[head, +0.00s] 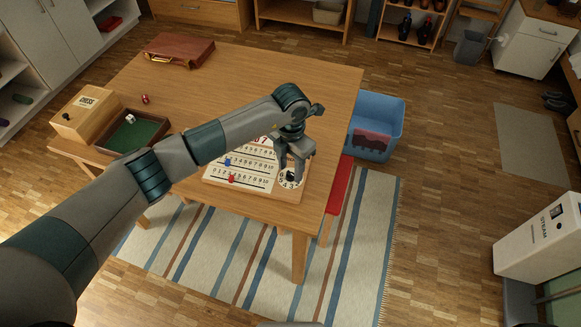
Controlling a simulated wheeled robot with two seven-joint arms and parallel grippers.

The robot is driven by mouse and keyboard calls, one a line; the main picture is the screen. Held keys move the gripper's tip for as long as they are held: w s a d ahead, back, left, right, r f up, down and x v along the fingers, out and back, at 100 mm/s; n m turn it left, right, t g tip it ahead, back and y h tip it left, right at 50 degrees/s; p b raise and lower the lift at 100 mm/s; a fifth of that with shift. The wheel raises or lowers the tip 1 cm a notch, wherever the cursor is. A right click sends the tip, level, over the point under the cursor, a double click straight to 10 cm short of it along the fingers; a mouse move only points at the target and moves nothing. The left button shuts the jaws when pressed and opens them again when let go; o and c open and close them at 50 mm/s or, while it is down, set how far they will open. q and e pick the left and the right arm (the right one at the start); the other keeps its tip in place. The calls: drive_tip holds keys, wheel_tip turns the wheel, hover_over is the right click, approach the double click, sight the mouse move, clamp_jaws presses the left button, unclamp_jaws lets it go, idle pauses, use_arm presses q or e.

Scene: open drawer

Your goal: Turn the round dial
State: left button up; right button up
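The round dial (291,179) is a white disc with black numbers and a dark centre. It sits at the near right corner of a white number board (240,183) on the wooden table. My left gripper (290,176) points down right above the dial and covers part of it. Its two fingers look apart, with the dial's dark centre between and below them. I cannot tell whether the fingertips touch the dial. My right gripper is out of view.
Blue and red pegs (231,180) stand on the board. A green-lined tray (130,133), a wooden chess box (88,113) and a brown case (179,50) are on the table's left side. A blue bin (377,112) and a red-topped bench (339,187) stand to the right.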

use_arm(q)
drive_tip(key=shift+f, duration=0.8)
clamp_jaws()
